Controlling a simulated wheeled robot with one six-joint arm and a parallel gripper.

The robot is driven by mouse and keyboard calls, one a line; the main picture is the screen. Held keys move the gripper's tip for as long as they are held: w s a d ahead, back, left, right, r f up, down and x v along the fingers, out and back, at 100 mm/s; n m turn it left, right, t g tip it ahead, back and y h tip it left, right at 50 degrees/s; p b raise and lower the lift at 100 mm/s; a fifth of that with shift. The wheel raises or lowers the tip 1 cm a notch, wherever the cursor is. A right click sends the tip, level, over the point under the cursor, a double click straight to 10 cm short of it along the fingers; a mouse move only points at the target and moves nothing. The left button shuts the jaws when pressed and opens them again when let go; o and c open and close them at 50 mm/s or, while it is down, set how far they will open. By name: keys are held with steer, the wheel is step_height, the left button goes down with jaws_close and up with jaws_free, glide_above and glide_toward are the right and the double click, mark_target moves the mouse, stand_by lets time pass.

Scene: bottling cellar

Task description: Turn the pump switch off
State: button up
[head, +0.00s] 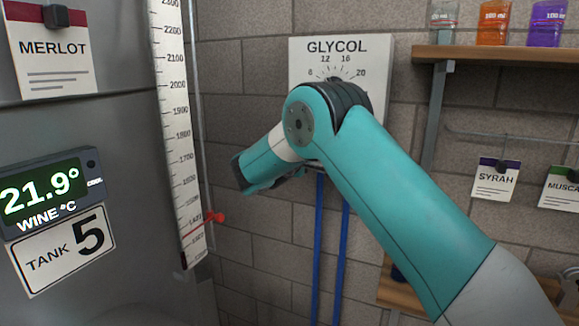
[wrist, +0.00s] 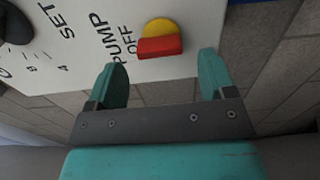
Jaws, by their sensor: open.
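The pump switch (wrist: 160,40) shows in the wrist view as a yellow rounded part with a red block along its lower side. It sits on a white panel (wrist: 85,75) beside the printed words PUMP and OFF, with OFF nearest. I cannot tell its setting for sure. My gripper (wrist: 160,75) is open and empty, its teal fingers to the lower left and lower right of the switch, with no visible contact. In the head view the GLYCOL panel (head: 302,48) is on the brick wall; my arm covers its lower part and hides the switch.
A black dial (wrist: 14,24) is on the same panel near SET. A tank (head: 120,190) with a level scale (head: 176,110) and red marker (head: 212,217) stands left. A shelf (head: 500,54) with beakers is upper right. Blue pipes (head: 319,250) run below the panel.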

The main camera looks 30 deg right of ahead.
steer(key=b+v, duration=0.5)
steer(key=v, duration=0.9)
steer(key=shift+s, duration=0.1)
steer(key=s+a+f+m+g+y, duration=0.2)
steer(key=s+a+f+g+y, duration=0.3)
steer(key=s+f+y, duration=0.55)
steer(key=s+a+g+y, duration=0.3)
steer(key=s+a+y, duration=0.1)
steer(key=s, duration=0.8)
steer(key=s+a+n+g+y, duration=0.1)
steer(key=s+a+g+y, duration=0.2)
steer(key=s, duration=1)
steer(key=a+r+y, duration=0.1)
steer(key=a, duration=0.2)
steer(key=shift+s+a, duration=0.2)
steer(key=shift+s, duration=0.05)
